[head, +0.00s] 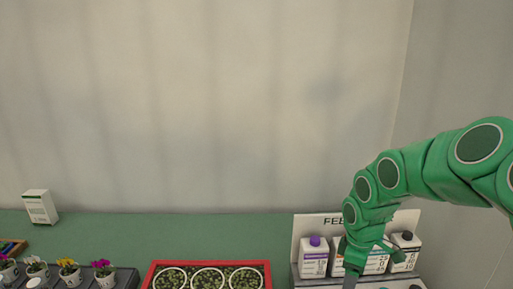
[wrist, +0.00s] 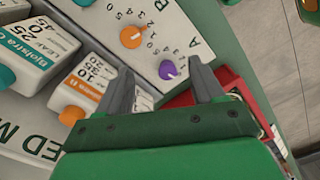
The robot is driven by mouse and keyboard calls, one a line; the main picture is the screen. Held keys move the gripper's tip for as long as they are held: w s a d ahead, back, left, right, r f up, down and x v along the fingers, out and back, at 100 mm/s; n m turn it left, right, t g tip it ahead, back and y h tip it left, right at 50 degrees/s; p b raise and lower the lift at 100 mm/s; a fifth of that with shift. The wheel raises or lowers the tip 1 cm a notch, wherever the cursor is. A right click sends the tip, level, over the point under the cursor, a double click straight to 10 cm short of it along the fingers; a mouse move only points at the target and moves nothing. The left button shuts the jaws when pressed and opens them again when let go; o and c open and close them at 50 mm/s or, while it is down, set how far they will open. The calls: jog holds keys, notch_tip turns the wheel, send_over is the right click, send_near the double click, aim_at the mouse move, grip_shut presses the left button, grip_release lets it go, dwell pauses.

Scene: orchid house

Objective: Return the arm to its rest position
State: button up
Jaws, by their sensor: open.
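My green arm (head: 410,165) reaches in from the right edge in the head view and bends down over the feed station. My gripper (head: 350,281) points down at the lower edge of that view, in front of the bottles. In the wrist view my gripper (wrist: 162,68) shows two grey fingers spread apart, with nothing between them. Beyond the fingers lies a pale panel (wrist: 183,45) with an orange knob (wrist: 131,37) and a purple knob (wrist: 168,70). The fingers look apart from the knobs, but the exact gap cannot be told.
A purple-capped bottle (head: 314,257) and a black-capped bottle (head: 405,252) flank my gripper. A red tray (head: 151,272) with round pots stands left of it. Potted flowers (head: 69,271) and a white box (head: 40,206) are farther left.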

jog(key=s+a+r+m, duration=0.2)
jog(key=s+a+m, duration=0.1)
jog(key=s, duration=0.5)
jog(key=s+a+r+m+g, duration=0.1)
jog(key=s+a+m, duration=0.3)
jog(key=s, duration=0.5)
jog(key=s+a+r+m, duration=0.3)
jog(key=s+r+m, duration=0.1)
jog(key=s, duration=0.5)
jog(key=shift+a+g, duration=0.3)
jog(key=shift+a, duration=0.05)
jog(key=shift+s, duration=0.1)
jog(key=o, duration=0.4)
jog(key=shift+w+r, duration=0.1)
jog(key=shift+w, duration=0.15)
jog(key=shift+o, duration=1.1)
jog(key=w+d+r, duration=0.1)
jog(key=w+r, duration=0.2)
jog(key=w, duration=0.9)
jog(key=shift+r+t, duration=0.35)
jog(key=shift+t, duration=0.05)
jog(key=w+d+r+t, duration=0.1)
jog(key=w+d, duration=0.1)
jog(key=w, duration=0.7)
jog(key=w+d+r, duration=0.1)
jog(key=w+d, duration=0.1)
jog(key=w, duration=0.6)
notch_tip(320, 180, down, 10)
jog(key=shift+a+r, duration=0.15)
jog(key=shift+a, duration=0.05)
